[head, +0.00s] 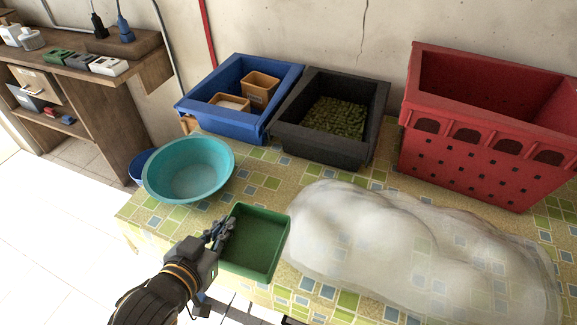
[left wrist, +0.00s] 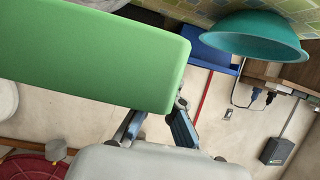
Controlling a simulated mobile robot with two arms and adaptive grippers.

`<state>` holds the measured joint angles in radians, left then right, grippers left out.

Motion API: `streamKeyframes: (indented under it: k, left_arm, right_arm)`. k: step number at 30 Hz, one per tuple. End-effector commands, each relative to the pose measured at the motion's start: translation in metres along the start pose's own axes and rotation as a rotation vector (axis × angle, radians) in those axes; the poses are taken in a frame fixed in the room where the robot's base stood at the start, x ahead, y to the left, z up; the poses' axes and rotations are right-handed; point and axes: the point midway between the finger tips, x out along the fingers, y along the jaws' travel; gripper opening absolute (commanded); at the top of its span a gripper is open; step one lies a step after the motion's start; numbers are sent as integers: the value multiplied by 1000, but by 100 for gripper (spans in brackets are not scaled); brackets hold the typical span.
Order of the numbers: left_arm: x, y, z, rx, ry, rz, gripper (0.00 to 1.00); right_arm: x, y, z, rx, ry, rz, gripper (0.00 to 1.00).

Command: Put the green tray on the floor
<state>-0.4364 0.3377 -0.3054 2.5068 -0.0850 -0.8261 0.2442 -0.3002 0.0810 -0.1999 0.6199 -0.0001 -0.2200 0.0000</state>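The green tray (head: 268,270) is an open, rectangular, empty tray at the front edge of the table, left of the middle in the head view. My left gripper (head: 220,232) is at its left wall, with the fingers closed on that wall near the rim. In the left wrist view the green tray (left wrist: 90,55) fills the upper left, with the fingers (left wrist: 158,122) meeting its edge; the fingertips are partly hidden. The pale tiled floor (head: 50,235) shows at the left of the head view. My right gripper is not in view.
The patterned table (head: 150,215) holds a turquoise basin (head: 190,170), a blue crate (head: 222,118), a dark crate (head: 325,152) with green contents, a red crate (head: 470,175) and a translucent plastic-like heap (head: 410,245). A wooden bench (head: 110,100) stands at left. Floor left of the table is clear.

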Motion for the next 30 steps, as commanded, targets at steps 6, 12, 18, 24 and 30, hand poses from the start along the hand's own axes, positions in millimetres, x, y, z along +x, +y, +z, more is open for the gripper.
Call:
streamKeyframes:
  k: [6, 12, 18, 24, 30]
  left_arm:
    - [-3, 15, 22, 10, 0, 60, 0]
    - [25, -3, 22, 13, 1, 58, 0]
    - [72, -31, 26, 12, 1, 57, 0]
    - [113, -51, 50, 9, -1, 57, 0]
    - [133, -60, 63, 9, 1, 59, 0]
  right_arm:
    - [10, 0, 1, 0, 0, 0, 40]
    - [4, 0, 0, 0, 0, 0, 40]
    - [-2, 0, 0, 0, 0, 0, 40]
    - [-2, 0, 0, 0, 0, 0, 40]
    - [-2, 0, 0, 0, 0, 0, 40]
